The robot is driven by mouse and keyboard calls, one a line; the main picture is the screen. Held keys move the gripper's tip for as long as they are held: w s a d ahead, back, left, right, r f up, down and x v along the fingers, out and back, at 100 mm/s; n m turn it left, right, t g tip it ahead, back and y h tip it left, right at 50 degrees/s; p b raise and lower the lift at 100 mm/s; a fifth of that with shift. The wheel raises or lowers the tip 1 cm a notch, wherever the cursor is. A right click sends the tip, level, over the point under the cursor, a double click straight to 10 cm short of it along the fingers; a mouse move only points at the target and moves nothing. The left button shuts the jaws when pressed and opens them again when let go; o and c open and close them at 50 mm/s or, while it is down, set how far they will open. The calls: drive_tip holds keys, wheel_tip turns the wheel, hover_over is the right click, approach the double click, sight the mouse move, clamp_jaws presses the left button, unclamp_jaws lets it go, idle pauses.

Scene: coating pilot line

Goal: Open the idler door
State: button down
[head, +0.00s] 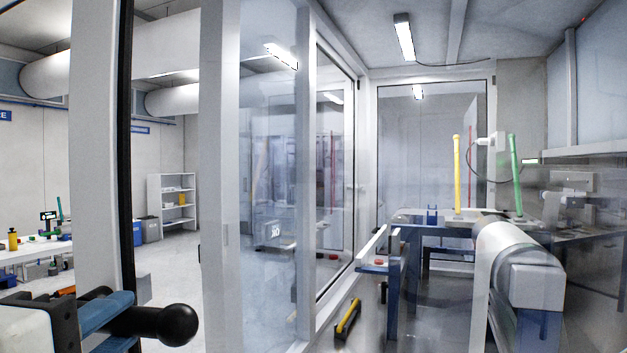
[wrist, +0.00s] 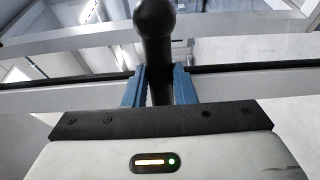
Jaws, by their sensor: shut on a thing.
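A black ball-ended handle (head: 178,325) shows at the lower left of the head view. My gripper (head: 122,310) is shut on its shaft with blue fingers, and the ball sticks out past them. In the wrist view the handle (wrist: 155,22) stands between the two fingers (wrist: 159,85). Just behind, a white frame bar (head: 100,150) with a black edge strip (head: 125,150) runs upright; I take it for the door's edge. A gap separates it from a white post (head: 215,180). How the handle joins the door is hidden.
Glazed panels (head: 268,180) stand right of the post. A machine with a white roller (head: 500,250) and a yellow rod (head: 457,175) fills the right. A yellow-black object (head: 348,318) lies low near the glazing. Shelves (head: 172,205) and clear floor show through the gap.

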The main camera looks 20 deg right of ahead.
drive_tip(key=s+a+n+y, duration=0.1)
drive_tip(key=s, duration=0.7)
drive_tip(key=shift+a+t+y, duration=0.25)
drive_tip(key=shift+t+y, duration=0.05)
drive_tip(key=shift+y, duration=0.1)
drive_tip(key=c, duration=1.1)
unclamp_jaws()
drive_tip(key=shift+s+a+r+p, duration=0.1)
drive_tip(key=shift+r+p, duration=0.05)
drive_tip(key=shift+p, duration=0.15)
